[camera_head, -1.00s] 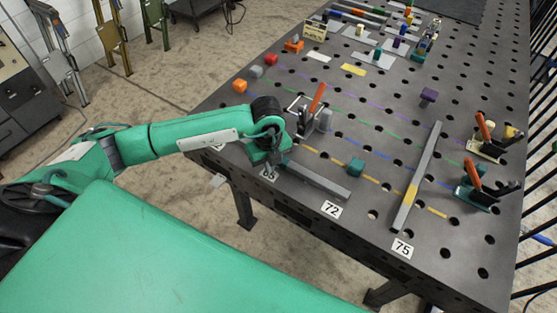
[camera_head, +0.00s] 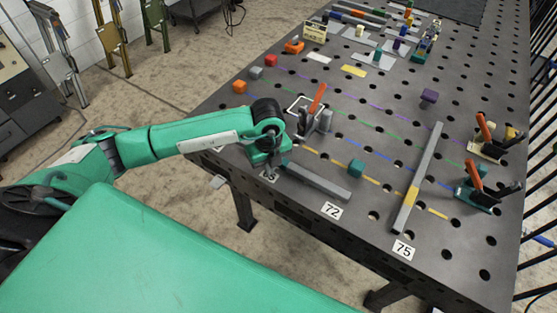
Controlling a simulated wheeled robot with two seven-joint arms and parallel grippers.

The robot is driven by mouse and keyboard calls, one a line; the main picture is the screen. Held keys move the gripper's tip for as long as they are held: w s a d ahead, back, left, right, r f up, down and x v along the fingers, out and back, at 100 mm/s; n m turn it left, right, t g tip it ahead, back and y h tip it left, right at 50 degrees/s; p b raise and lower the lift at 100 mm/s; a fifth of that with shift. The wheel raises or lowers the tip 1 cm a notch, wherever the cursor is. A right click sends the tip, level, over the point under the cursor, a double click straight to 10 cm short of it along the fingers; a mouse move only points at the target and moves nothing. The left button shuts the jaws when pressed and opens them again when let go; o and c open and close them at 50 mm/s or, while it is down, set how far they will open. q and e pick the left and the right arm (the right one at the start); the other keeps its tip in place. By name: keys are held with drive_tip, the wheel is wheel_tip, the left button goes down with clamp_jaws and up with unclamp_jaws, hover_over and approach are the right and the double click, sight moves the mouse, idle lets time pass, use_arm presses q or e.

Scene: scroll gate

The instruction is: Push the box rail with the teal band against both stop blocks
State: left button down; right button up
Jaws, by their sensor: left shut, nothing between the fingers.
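A grey rail (camera_head: 318,181) lies near the table's front edge, behind the "72" label. A bit of teal shows at its left end, close to my gripper; the band is mostly hidden there. My left gripper (camera_head: 270,174) points down at that left end, shut and empty. I cannot tell whether it touches the rail. A teal block (camera_head: 356,167) stands behind the rail, apart from it. I cannot tell for certain which blocks are the stop blocks. My right gripper is out of view.
A second grey rail with a yellow band (camera_head: 411,196) lies to the right. A clamp with an orange handle (camera_head: 317,101) stands behind my gripper. Two more clamps (camera_head: 487,140) (camera_head: 472,190) stand at the right. A purple block (camera_head: 429,96) stands farther back. Dashed coloured lines cross the perforated table.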

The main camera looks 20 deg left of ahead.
use_arm(q)
drive_tip(key=shift+w, duration=0.15)
drive_tip(key=shift+w+d+b, duration=0.2)
drive_tip(key=shift+w+b, duration=0.4)
drive_tip(key=shift+w, duration=0.8)
drive_tip(key=shift+w+d+b, duration=0.2)
drive_tip(key=shift+w+b, duration=0.35)
drive_tip(key=shift+w, duration=0.85)
drive_tip(key=shift+w+d+b, duration=0.2)
drive_tip(key=shift+w+b, duration=0.4)
drive_tip(key=shift+w, duration=0.8)
drive_tip(key=shift+s, duration=0.15)
drive_tip(key=shift+s+a, duration=0.1)
drive_tip(key=shift+s, duration=0.05)
drive_tip(key=shift+s+a+p, duration=0.1)
drive_tip(key=shift+s+p, duration=0.35)
drive_tip(key=shift+s, duration=0.45)
